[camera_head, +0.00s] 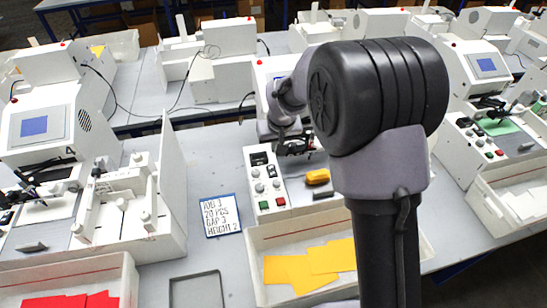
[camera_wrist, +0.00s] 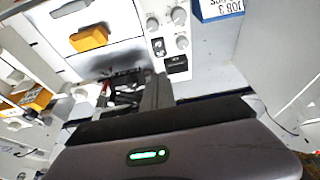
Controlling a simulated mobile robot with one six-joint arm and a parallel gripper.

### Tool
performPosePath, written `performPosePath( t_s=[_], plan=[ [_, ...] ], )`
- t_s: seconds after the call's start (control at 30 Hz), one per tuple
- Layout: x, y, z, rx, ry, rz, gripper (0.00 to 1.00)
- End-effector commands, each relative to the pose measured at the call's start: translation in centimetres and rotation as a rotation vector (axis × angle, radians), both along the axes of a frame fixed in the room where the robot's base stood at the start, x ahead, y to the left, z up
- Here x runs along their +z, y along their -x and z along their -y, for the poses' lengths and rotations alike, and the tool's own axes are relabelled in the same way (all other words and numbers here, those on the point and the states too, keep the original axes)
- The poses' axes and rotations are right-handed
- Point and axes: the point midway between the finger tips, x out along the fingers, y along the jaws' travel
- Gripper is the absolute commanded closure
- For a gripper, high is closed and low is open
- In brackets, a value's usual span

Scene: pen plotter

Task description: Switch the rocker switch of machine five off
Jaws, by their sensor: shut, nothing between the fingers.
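The middle machine (camera_head: 268,72) stands mostly behind my arm, and no number on it is readable; the machine to its left shows a 4. Its control panel (camera_head: 254,187) has several knobs, a dark display and green and red buttons. In the wrist view a small black rocker switch (camera_wrist: 159,49) sits on the white panel, beside the black display (camera_wrist: 177,64). Which side of the rocker is pressed I cannot tell. My gripper (camera_wrist: 158,78) is shut and empty, its tips close to the rocker and display; contact cannot be made out.
A yellow block (camera_head: 318,177) lies right of the panel. A white tray (camera_head: 250,240) with yellow sheets stands in front. A job card (camera_head: 221,216) lies on the table to the left, near an empty grey tray (camera_head: 197,291). Neighbouring machines stand on both sides.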

Motion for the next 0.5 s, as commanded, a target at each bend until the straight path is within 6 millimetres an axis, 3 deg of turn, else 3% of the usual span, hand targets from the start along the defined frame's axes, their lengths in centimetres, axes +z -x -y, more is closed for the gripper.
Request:
performPosePath(
  t_s=[0.5],
  plan=[
    [-10.2,-3.3,-0.7,-0.001,0.000,-0.003,1.00]
  ],
)
